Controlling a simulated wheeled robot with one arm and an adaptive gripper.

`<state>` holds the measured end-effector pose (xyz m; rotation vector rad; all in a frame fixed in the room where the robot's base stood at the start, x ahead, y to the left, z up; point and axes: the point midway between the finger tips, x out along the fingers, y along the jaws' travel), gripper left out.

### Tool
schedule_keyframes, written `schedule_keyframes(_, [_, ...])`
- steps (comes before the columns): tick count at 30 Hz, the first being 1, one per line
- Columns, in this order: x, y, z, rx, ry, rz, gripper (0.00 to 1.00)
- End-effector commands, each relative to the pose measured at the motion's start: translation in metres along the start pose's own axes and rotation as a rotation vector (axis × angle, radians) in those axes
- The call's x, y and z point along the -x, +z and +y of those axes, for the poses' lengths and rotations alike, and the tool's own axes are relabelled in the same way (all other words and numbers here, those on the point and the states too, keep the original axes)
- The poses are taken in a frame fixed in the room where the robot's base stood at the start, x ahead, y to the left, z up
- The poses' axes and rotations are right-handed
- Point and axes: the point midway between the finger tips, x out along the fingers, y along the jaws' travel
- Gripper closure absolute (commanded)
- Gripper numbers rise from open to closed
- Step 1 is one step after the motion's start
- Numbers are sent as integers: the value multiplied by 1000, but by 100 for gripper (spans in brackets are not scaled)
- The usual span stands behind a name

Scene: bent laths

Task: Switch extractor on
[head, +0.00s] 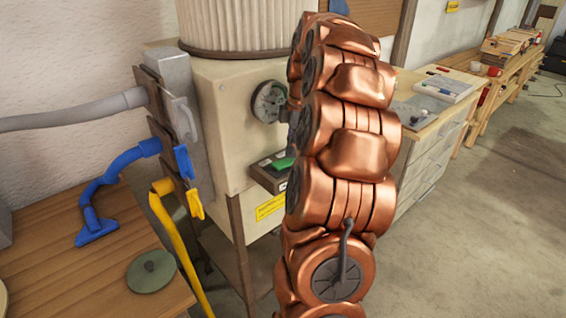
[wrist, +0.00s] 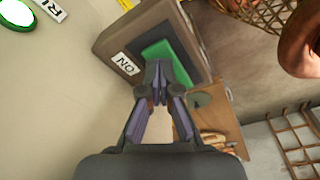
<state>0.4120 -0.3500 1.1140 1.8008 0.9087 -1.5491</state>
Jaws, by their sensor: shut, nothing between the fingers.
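The extractor (head: 225,115) is a beige cabinet with a ribbed pale drum on top. Its dark switch box (head: 262,178) sticks out of the front and carries a green button (head: 283,163). In the wrist view the switch box (wrist: 112,40) has an "ON" label (wrist: 125,63) beside the green button (wrist: 162,50). My gripper (wrist: 163,72) is shut and empty, its tips in front of the green button and overlapping its near part. I cannot tell whether they touch it or how far it is pressed. In the head view my copper arm hides the gripper.
A round green-rimmed lamp with a whitish centre (wrist: 16,14) sits by a partly cut-off label reading "RU" (wrist: 53,9). A round gauge (head: 268,101) is above the switch box. Grey, blue and yellow hoses with gates are at left. A drawer bench (head: 425,150) stands right.

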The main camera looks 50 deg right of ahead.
Motion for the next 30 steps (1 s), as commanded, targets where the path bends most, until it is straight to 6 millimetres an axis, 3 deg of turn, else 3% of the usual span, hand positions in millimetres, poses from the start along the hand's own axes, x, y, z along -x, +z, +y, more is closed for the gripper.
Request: schedule_keyframes(30, [61, -9, 0, 0, -1, 1, 100])
